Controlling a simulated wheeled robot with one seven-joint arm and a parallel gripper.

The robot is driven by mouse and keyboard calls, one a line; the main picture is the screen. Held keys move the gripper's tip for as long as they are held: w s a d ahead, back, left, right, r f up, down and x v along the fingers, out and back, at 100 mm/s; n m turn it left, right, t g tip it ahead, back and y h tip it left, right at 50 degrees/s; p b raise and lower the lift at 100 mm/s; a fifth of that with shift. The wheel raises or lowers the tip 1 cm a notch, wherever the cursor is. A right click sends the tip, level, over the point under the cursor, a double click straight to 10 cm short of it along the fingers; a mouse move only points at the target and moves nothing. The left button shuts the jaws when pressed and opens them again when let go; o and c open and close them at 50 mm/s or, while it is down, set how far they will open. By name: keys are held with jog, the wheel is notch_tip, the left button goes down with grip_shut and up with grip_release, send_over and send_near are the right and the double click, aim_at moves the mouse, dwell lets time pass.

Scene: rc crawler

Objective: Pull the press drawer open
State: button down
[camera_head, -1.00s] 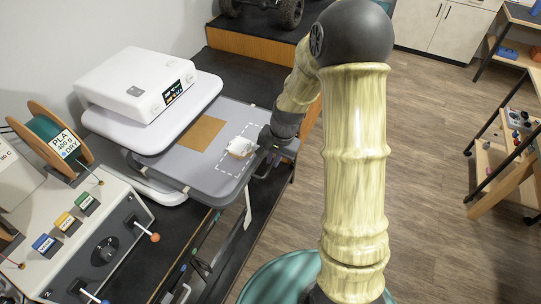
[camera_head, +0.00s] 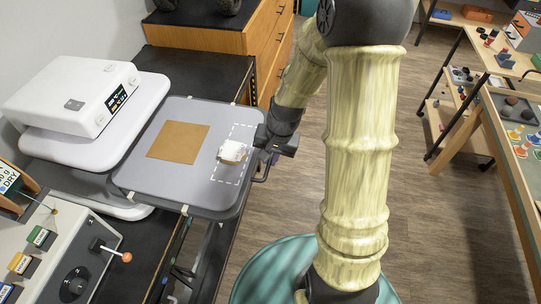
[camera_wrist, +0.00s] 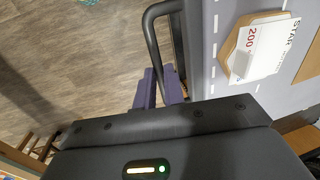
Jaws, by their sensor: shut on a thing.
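The press (camera_head: 75,97) is a white machine with a small display, at the left in the head view. Its grey drawer (camera_head: 140,178) stands out to the right, clear of much of the press's white upper plate. A dark looped handle (camera_head: 263,176) sits at the drawer's right edge; it also shows in the wrist view (camera_wrist: 151,40). My gripper (camera_wrist: 158,88) has purple fingers and is shut on this handle. A brown square sheet (camera_head: 178,142) and a wooden piece with a white printed label (camera_wrist: 262,48) lie on the drawer.
A control box (camera_head: 70,255) with levers and coloured labels stands at lower left. A wooden drawer cabinet (camera_head: 205,38) stands behind the press table. Shelves with small items (camera_head: 460,100) line the right side. The wood floor (camera_head: 285,205) between is open.

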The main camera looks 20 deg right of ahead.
jog(key=c, duration=1.5)
grip_release()
jog(key=shift+w+d, duration=0.1)
jog(key=d+r, duration=0.1)
jog(key=r, duration=0.4)
jog(key=s+d+r, duration=0.1)
jog(key=r, duration=0.5)
jog(key=r+b, duration=0.1)
jog(key=r, duration=0.5)
jog(key=shift+s+d, duration=0.3)
jog(key=shift+d, duration=0.1)
jog(key=s+f+n, duration=0.2)
jog(key=f, duration=0.1)
jog(key=s+a+f+n+t+h, duration=0.1)
jog(key=s+f, duration=0.2)
jog(key=s+f+n+h, duration=0.1)
jog(key=s+f+n, duration=0.1)
jog(key=f, duration=0.1)
jog(key=shift+s+a+f+n+t, duration=0.15)
jog(key=shift+s+a+n+t, duration=0.1)
jog(key=shift+a+n+t, duration=0.05)
